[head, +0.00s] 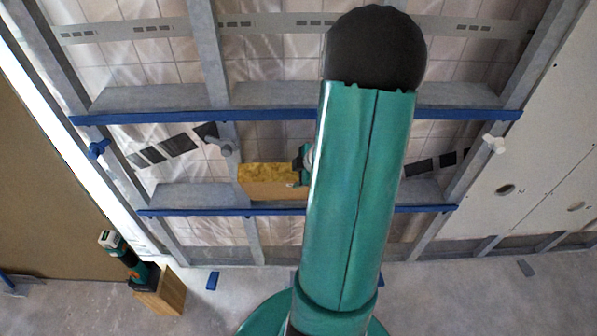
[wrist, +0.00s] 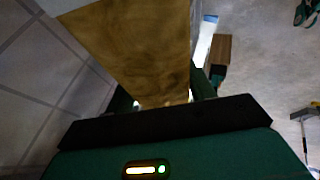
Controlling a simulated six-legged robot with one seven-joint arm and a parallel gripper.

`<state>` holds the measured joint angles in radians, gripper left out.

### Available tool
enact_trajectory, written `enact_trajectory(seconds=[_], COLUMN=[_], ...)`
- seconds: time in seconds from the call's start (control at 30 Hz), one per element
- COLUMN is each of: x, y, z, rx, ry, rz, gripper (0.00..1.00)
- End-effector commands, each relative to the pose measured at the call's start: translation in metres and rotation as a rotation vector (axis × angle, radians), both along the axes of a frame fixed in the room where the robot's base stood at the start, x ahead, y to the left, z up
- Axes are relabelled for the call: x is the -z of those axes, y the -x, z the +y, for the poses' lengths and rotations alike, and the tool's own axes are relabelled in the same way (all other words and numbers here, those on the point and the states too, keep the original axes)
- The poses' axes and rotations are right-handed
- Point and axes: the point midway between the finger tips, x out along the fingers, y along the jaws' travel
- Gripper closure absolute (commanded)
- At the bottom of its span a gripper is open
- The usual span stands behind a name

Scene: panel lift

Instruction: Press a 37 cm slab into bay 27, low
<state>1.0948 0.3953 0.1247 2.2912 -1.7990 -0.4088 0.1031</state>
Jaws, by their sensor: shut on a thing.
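A slab (head: 270,188), yellow and fibrous on top with a tan face, is in front of the wall frame in the head view, between the two blue rails. My gripper (head: 303,166) shows at the slab's right end, partly hidden behind my green arm. In the wrist view the slab (wrist: 140,45) runs away from my gripper (wrist: 163,92), whose dark fingers lie on either side of it, shut on it. The wall with its tile-like grid is close to the slab's left there. No bay number is readable.
Blue rails cross the metal studs above (head: 270,116) and below (head: 220,212) the slab. A green power tool (head: 125,257) stands on a wooden block (head: 160,292) at left. Grey floor is mostly clear.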

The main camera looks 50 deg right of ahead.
Motion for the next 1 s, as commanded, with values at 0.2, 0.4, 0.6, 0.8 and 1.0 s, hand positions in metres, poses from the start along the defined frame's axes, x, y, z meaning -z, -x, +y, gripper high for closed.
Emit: enact_trajectory(seconds=[0.2,0.4,0.6,0.8,1.0], x=[0.0039,0.0066,0.0091,0.0086,0.0086], y=[0.0004,0.0004,0.0006,0.0004,0.0004], z=[0.0006,0.0004,0.0001,-0.0002,-0.0001], rx=[0.0,0.001,0.0,0.001,0.0], ry=[-0.002,-0.002,0.001,0.001,0.001], rz=[0.001,0.002,0.002,0.001,0.001], gripper=[0.89,0.89,0.89,0.2,0.2])
